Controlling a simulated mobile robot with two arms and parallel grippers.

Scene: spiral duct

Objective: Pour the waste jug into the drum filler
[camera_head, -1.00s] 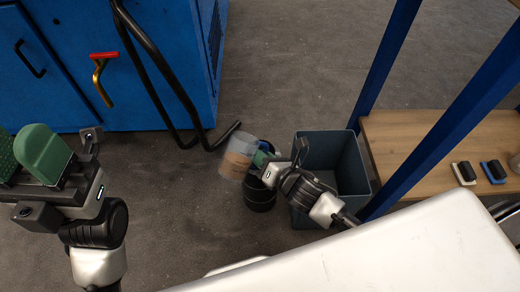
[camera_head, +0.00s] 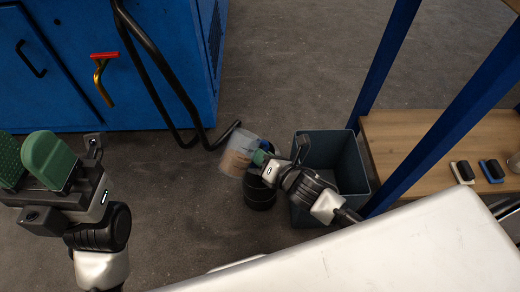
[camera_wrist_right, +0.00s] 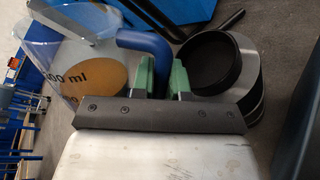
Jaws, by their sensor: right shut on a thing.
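The waste jug (camera_head: 238,152) is clear, with an orange-brown patch inside and a blue handle. It leans over in the head view. My right gripper (camera_head: 268,160) is shut on the handle; the wrist view shows the green fingers (camera_wrist_right: 163,78) on either side of it. In that view the jug (camera_wrist_right: 60,62) has "ml" lettering on its wall. The black drum filler (camera_wrist_right: 208,62) is a round open bowl on a drum, right of the jug. The drum (camera_head: 259,194) stands below the jug, partly hidden by my right gripper. My left gripper (camera_head: 26,160) is open and empty.
A blue-grey open bin (camera_head: 336,160) stands right of the drum, under my right arm. A blue machine (camera_head: 120,70) with a black hose fills the upper left. A blue-framed wooden shelf (camera_head: 420,140) is at right. Grey floor lies open behind the drum.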

